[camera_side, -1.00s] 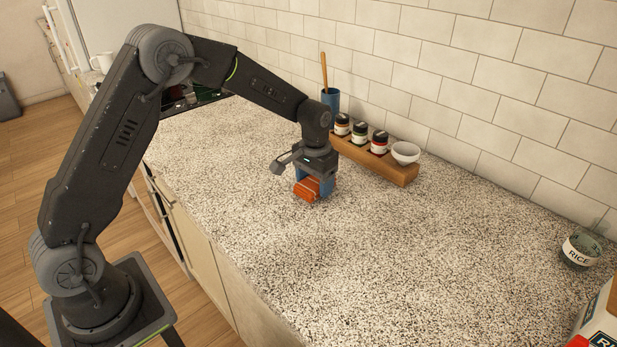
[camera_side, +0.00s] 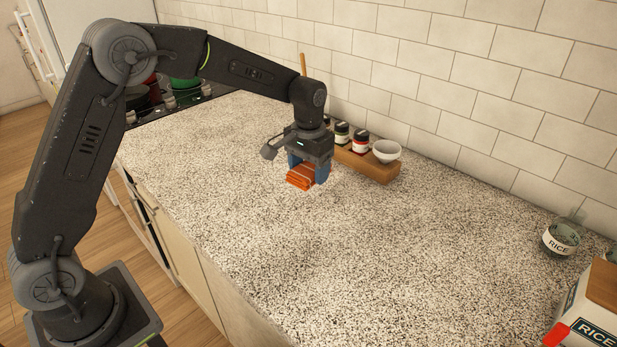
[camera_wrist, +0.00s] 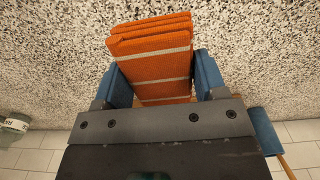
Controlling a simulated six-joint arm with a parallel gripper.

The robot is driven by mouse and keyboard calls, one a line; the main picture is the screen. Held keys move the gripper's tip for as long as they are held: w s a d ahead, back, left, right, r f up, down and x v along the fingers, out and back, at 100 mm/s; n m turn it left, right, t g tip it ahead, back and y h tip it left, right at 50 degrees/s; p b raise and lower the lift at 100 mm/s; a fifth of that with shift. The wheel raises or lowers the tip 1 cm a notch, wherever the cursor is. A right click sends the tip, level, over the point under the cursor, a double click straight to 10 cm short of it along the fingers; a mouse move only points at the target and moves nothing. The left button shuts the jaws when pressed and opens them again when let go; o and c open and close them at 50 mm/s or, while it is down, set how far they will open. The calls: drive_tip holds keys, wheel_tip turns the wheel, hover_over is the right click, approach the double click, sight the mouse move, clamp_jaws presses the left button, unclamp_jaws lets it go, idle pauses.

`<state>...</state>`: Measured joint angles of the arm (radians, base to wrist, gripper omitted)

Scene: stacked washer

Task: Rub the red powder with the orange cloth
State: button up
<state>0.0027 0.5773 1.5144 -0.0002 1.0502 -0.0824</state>
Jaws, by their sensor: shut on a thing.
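The orange cloth (camera_side: 301,177) is folded, with pale stripes, and is held between the blue fingers of my gripper (camera_side: 308,172). In the wrist view the cloth (camera_wrist: 152,55) fills the space between the two fingers of my gripper (camera_wrist: 155,80), which is shut on it. The cloth is close above the speckled counter (camera_side: 270,250); I cannot tell whether it touches. No red powder can be made out on the counter in either view; any under the cloth or gripper would be hidden.
A rice jar (camera_side: 562,236) and a box (camera_side: 590,310) stand at the right. A stove with pots (camera_side: 180,95) is at the back left. The counter's middle and front are clear.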

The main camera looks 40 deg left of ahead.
drive_tip(key=shift+r, duration=1.05)
drive_tip(key=shift+a, duration=0.1)
